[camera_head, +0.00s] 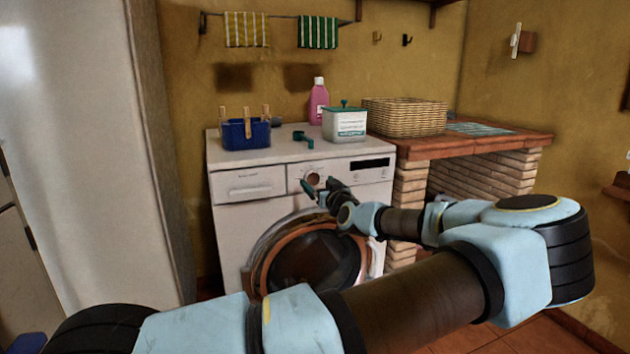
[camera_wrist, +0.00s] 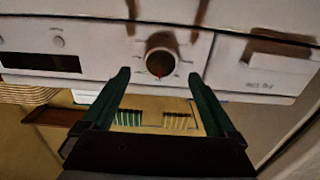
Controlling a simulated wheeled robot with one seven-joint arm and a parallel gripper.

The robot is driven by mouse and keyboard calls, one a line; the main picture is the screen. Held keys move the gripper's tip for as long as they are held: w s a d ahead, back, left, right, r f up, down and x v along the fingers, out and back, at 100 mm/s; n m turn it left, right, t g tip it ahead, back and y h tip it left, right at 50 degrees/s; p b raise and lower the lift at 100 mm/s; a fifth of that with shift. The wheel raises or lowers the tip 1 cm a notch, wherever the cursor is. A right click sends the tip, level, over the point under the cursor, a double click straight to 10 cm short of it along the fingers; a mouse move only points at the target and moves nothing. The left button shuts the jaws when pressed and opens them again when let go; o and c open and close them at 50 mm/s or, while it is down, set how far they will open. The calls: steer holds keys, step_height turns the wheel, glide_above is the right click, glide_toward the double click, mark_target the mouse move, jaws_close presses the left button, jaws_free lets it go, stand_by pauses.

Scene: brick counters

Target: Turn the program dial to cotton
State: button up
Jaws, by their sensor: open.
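The washing machine (camera_head: 240,215) stands against the back wall, with a white front and a round door. Its program dial (camera_head: 312,179) is on the control panel, between the drawer at left and the dark display at right. My gripper (camera_head: 318,187) is at the panel just in front of the dial. In the wrist view my gripper (camera_wrist: 160,82) is open, its fingers either side of the dial and apart from it. The dial's markings are too small to read.
A blue peg basket (camera_head: 246,135), a green scoop (camera_head: 303,139), a white detergent box (camera_head: 345,124) and a pink bottle (camera_head: 318,101) stand on the machine. A wicker basket (camera_head: 405,117) sits on the brick counter (camera_head: 470,145) at right. A tall white cabinet (camera_head: 80,120) stands at left.

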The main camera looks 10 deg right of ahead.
mark_target(313, 178)
steer(key=shift+w+a, duration=0.15)
steer(key=shift+w, duration=0.7)
steer(key=shift+w+a, duration=0.1)
steer(key=shift+w, duration=0.7)
steer(key=c, duration=1.4)
